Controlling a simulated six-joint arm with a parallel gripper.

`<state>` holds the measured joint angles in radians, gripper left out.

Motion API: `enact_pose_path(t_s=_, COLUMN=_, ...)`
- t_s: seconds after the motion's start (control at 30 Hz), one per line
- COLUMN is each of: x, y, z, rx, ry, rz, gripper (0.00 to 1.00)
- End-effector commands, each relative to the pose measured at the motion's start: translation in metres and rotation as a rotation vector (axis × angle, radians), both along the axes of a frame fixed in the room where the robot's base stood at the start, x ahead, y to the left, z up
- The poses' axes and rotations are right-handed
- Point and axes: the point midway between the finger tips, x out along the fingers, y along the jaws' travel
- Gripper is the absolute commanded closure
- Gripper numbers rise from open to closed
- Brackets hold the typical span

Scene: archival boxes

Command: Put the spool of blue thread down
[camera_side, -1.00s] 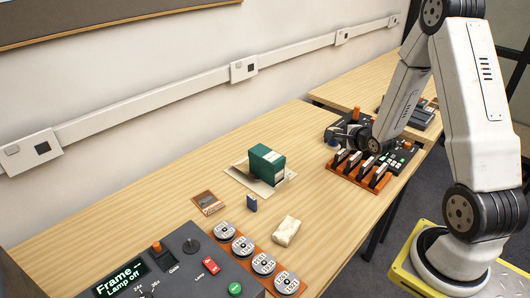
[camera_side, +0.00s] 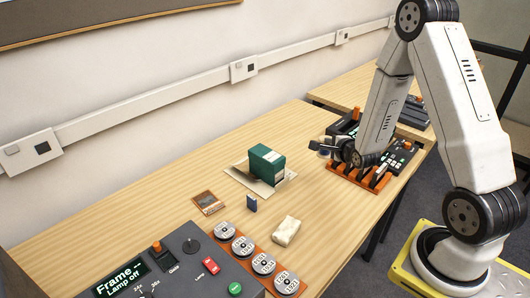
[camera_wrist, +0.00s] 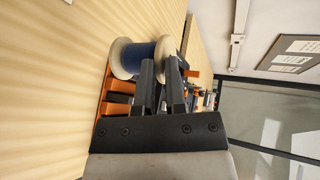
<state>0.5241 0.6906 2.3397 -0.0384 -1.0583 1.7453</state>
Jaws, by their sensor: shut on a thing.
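The spool of blue thread (camera_wrist: 140,58) has pale round flanges and dark blue winding. In the wrist view it sits at the tips of my gripper (camera_wrist: 162,66), which is shut on it. In the side view my gripper (camera_side: 335,148) is held sideways above the far part of the wooden table (camera_side: 130,215), just left of the orange rack. The spool is small and partly hidden there. It appears to be in the air, clear of the table.
The orange rack (camera_side: 341,171) and dark control panels stand beside my gripper. A green box (camera_side: 266,160) sits on a pale sheet to the left. Bare wood lies between.

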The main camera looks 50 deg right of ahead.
Motion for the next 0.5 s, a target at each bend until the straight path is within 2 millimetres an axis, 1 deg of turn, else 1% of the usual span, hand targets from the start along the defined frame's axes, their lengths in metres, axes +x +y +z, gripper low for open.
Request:
enact_pose_path(t_s=0.03, x=0.000, y=0.009, z=-0.004, rx=-0.002, ry=0.001, rz=-0.010, gripper=1.00)
enact_pose_path(t_s=0.27, x=-0.009, y=0.039, z=-0.018, rx=-0.026, ry=-0.007, rz=-0.087, gripper=1.00)
enact_pose_path(t_s=0.5, x=-0.029, y=0.067, z=-0.028, rx=-0.052, ry=-0.017, rz=-0.174, gripper=1.00)
